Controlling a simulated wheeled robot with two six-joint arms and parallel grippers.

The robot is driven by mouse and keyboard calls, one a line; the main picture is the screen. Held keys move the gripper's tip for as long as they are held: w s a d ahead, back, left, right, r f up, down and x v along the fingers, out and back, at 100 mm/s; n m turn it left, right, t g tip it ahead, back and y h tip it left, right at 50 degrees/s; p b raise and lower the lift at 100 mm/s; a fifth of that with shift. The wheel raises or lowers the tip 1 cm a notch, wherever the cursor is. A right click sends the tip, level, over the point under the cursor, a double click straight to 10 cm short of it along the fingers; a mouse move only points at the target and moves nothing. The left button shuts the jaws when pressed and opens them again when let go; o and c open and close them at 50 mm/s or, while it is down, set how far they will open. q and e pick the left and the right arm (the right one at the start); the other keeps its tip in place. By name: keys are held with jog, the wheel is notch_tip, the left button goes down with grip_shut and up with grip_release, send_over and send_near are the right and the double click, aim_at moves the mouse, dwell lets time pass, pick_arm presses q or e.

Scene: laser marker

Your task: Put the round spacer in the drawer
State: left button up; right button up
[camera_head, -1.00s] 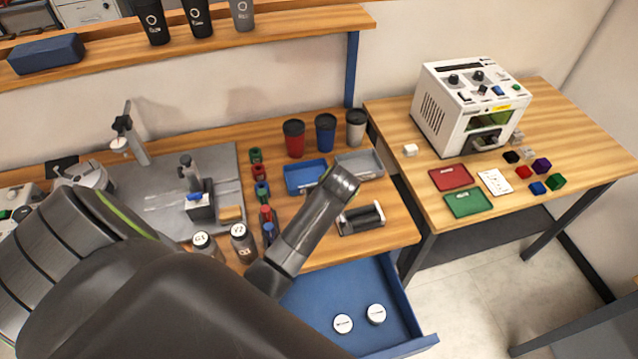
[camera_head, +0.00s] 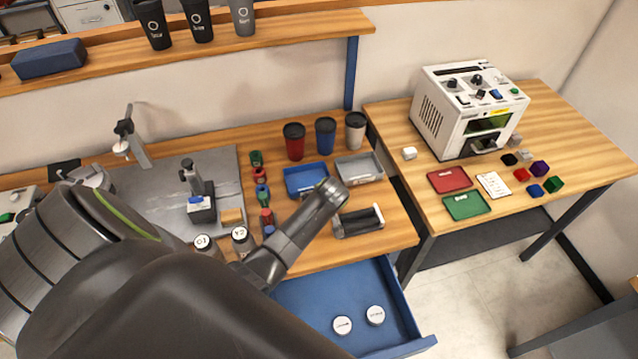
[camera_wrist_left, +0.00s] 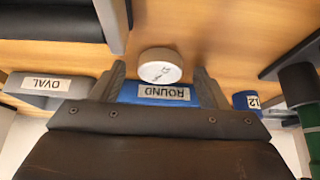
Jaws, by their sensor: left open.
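The round spacer (camera_wrist_left: 161,66) is a white disc with dark marking, on the wood bench in the left wrist view. My left gripper (camera_wrist_left: 158,80) is open, with one finger on each side of the spacer; I cannot tell if they touch it. The blue tray (camera_wrist_left: 128,90) labelled ROUND lies behind the spacer. The blue drawer (camera_head: 390,275) is open below the bench, with two white discs (camera_head: 342,326) inside. My right gripper is not in view.
A grey tray (camera_head: 360,170) stands beside the blue one. A black holder (camera_head: 358,222) lies right of my gripper. Three cups (camera_head: 325,138) stand behind the trays. Bottles (camera_head: 243,240) stand left of my forearm. The drawer has free room around the discs.

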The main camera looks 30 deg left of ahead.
pick_arm(q)
jog(key=shift+c, duration=0.2)
jog(key=c, duration=1.1)
